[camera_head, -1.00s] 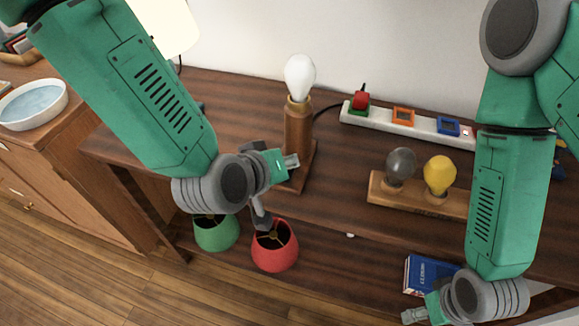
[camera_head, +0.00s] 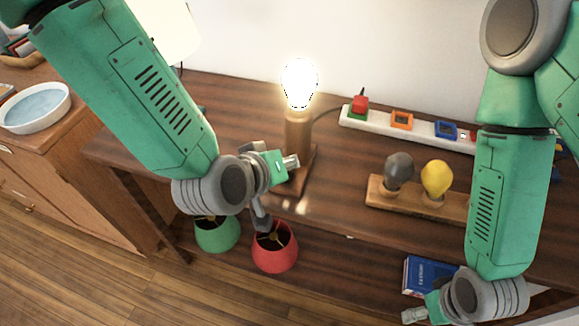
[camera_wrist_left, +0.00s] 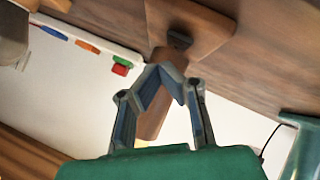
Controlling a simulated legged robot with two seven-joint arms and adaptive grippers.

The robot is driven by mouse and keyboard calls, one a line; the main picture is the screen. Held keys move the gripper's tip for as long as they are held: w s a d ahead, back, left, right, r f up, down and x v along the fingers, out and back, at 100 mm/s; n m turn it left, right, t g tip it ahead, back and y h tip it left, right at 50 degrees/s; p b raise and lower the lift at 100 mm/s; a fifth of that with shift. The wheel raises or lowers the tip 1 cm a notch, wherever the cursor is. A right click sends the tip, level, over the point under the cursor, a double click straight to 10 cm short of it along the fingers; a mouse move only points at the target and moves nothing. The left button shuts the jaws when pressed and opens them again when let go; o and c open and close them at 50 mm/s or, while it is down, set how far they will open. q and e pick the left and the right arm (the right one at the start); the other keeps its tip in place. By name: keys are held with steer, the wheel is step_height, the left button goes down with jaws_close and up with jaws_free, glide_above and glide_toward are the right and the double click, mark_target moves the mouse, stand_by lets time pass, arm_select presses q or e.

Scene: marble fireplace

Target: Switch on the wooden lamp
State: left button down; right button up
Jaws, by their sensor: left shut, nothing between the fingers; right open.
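The wooden lamp (camera_head: 297,135) stands upright on the shelf top, and its bare bulb (camera_head: 299,84) glows brightly. My left gripper (camera_head: 291,161) is shut and empty, with its fingertips close in front of the lamp's lower post. In the left wrist view the lamp's square base (camera_wrist_left: 205,25) is at the top, with a small dark switch (camera_wrist_left: 180,38) on it. The closed fingertips (camera_wrist_left: 163,76) are near that switch and overlap the post (camera_wrist_left: 152,118); I cannot tell whether they touch. My right gripper (camera_head: 414,314) is open, low at the bottom right, away from the lamp.
A white power strip (camera_head: 420,127) with coloured plugs lies behind. A wooden holder (camera_head: 400,197) with a grey and a yellow bulb is right of the lamp. Green (camera_head: 217,235) and red (camera_head: 275,250) shades and a blue book (camera_head: 425,275) are lower down.

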stand_by(0.3)
arm_select(q)
steer(key=r+p, duration=0.4)
steer(key=r, duration=0.1)
steer(key=shift+s+a+p, duration=0.1)
steer(key=shift+s+p, duration=0.2)
steer(key=shift+s, duration=0.05)
stand_by(0.3)
